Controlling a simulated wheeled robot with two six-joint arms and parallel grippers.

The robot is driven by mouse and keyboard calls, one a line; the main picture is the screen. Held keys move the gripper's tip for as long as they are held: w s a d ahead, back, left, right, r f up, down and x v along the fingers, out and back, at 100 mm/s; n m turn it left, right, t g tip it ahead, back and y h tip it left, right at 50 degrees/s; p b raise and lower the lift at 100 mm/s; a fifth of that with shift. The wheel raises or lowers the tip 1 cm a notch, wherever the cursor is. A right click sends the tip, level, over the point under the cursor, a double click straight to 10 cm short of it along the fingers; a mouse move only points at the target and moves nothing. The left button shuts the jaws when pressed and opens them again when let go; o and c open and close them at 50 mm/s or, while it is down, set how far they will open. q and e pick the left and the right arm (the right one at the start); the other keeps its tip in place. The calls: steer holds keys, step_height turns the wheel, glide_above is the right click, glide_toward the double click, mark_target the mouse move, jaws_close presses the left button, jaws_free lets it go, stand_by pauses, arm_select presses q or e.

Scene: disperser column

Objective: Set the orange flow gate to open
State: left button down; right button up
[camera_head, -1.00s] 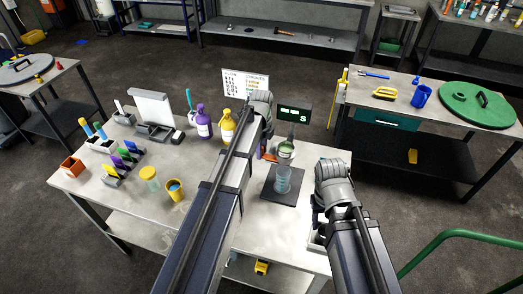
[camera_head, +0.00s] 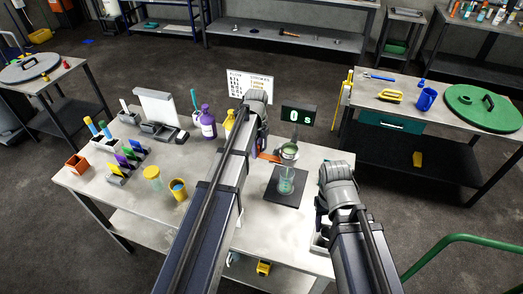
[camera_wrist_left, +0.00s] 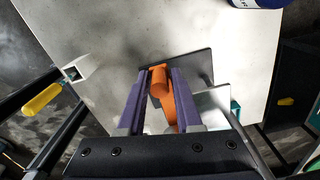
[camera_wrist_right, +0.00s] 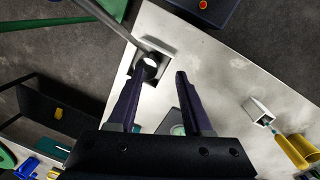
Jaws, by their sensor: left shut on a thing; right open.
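The orange flow gate (camera_wrist_left: 166,88) shows between the fingers of my left gripper (camera_wrist_left: 162,78), which is shut on it. In the head view, a bit of the orange gate (camera_head: 268,157) shows beside my left arm, which hides much of it. A clear cup (camera_head: 286,182) with greenish contents stands on a dark square pad (camera_head: 287,199), below the grey column part (camera_head: 288,151). A black display (camera_head: 299,115) behind reads "0 s". My right gripper (camera_wrist_right: 159,74) is open and empty over the table's right side.
A white box with a dark round opening (camera_wrist_right: 150,65) lies near my right gripper. A purple bottle (camera_head: 208,123), a yellow bottle (camera_head: 229,123), a yellow cup (camera_head: 178,189) and a lidded jar (camera_head: 153,177) stand left of my left arm. A printed sign (camera_head: 249,84) stands behind.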

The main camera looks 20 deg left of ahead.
arm_select(q)
steer(key=shift+a, duration=0.15)
steer(key=c, duration=0.7)
jaws_free()
steer(key=shift+a, duration=0.1)
steer(key=shift+c, duration=0.2)
step_height(320, 180, up, 8)
steer(key=p, duration=0.8)
steer(key=shift+f, duration=0.15)
